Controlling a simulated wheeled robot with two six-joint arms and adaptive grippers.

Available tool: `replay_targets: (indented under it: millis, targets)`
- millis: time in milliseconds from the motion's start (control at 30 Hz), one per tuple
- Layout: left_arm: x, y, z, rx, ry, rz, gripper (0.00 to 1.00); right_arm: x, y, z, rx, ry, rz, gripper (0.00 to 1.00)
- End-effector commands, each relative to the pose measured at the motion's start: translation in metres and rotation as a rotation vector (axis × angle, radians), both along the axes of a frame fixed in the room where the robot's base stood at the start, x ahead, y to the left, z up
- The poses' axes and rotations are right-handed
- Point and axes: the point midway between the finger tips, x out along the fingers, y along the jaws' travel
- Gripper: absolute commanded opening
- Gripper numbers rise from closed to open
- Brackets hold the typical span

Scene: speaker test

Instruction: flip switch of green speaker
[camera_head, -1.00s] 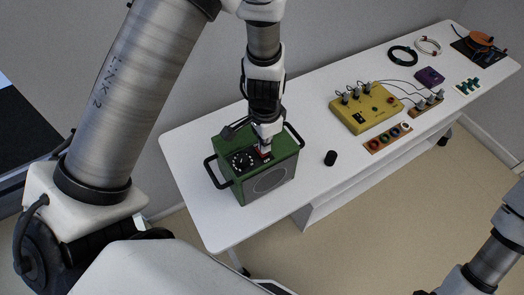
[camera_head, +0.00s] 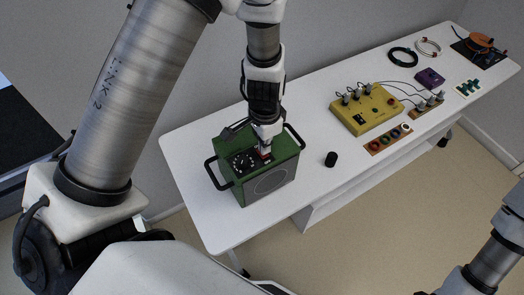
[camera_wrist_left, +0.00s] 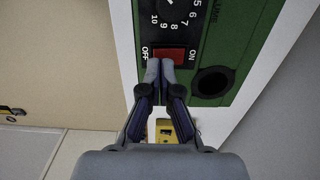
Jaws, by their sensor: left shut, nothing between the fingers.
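The green speaker (camera_head: 269,184) stands on the near left part of the white table, with a black handle at each side, a round grille on its front and a dial on top. In the left wrist view, its red switch (camera_wrist_left: 175,55) lies between the OFF and ON labels, below the numbered dial (camera_wrist_left: 176,10). My left gripper (camera_wrist_left: 160,68) is shut and empty, its fingertips at the lower edge of the switch on the OFF side. I cannot tell whether they touch it. In the head view my left gripper (camera_head: 264,150) points down at the speaker's top. My right gripper is not in view.
A black cylinder (camera_head: 331,159) stands right of the speaker. A yellow box (camera_head: 366,112) with cables, a wooden strip of colored rings (camera_head: 388,138), a purple box (camera_head: 430,78) and cable coils (camera_head: 403,56) lie farther right. The white table (camera_head: 205,218) is clear at its near left corner.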

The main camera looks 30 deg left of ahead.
Motion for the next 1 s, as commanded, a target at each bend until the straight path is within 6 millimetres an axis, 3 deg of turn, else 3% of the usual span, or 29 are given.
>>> replay_targets:
  millis: [1000]
  targets:
    - [0.0,0.0,-0.015,0.0,0.0,0.0,0.0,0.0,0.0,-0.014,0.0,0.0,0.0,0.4]
